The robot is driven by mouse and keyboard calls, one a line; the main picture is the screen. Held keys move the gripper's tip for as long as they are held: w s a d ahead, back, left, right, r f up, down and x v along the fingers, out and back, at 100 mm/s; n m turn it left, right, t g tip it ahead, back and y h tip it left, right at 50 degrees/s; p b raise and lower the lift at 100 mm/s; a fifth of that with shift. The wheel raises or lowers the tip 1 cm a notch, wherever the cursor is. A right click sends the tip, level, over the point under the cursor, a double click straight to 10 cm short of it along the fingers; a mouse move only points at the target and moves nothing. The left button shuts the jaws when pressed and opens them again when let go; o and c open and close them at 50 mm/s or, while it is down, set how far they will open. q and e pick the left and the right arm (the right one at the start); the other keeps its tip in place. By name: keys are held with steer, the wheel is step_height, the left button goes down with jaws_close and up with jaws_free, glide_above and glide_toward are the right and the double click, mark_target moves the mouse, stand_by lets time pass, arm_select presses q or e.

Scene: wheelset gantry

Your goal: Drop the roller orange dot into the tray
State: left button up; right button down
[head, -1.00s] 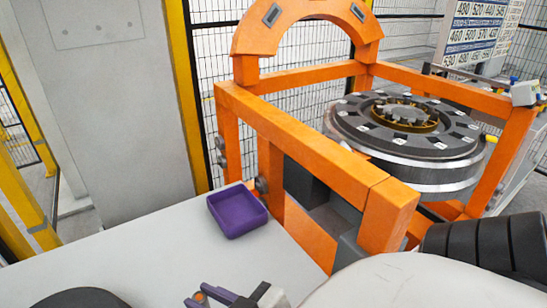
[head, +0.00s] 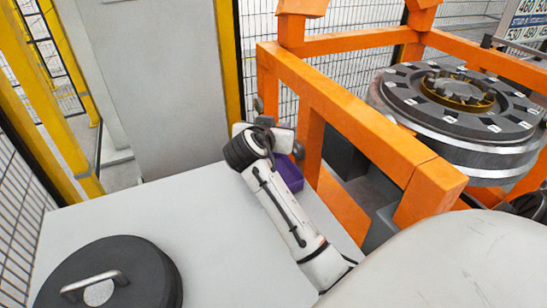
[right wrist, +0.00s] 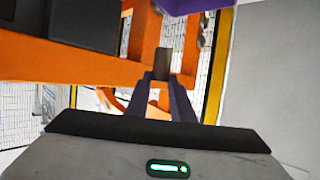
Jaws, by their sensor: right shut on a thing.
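The purple tray (head: 291,176) stands on the grey table beside the orange frame, mostly hidden behind my right arm in the head view. Its purple edge also shows at the top of the right wrist view (right wrist: 185,6). My right gripper (right wrist: 162,78) has purple fingers shut on a small dark brown roller (right wrist: 161,62) at their tips. The roller is held up, apart from the tray in the wrist picture. Its orange dot does not show now. In the head view the right fingers are hidden behind the wrist. My left gripper is not in view.
The orange gantry frame (head: 345,120) with the dark wheelset (head: 465,110) stands right of the table. A dark round disc with a handle (head: 135,272) lies at the table's front left. The table top (head: 180,215) between disc and tray is clear.

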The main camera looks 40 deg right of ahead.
step_height(320, 180, down, 6)
steer(key=b, duration=0.4)
steer(key=shift+d+r+b, duration=0.1)
steer(key=shift+b, duration=0.2)
steer(key=c, duration=1.5)
jaws_free()
steer(key=shift+c, duration=0.2)
steer(key=shift+o, duration=0.4)
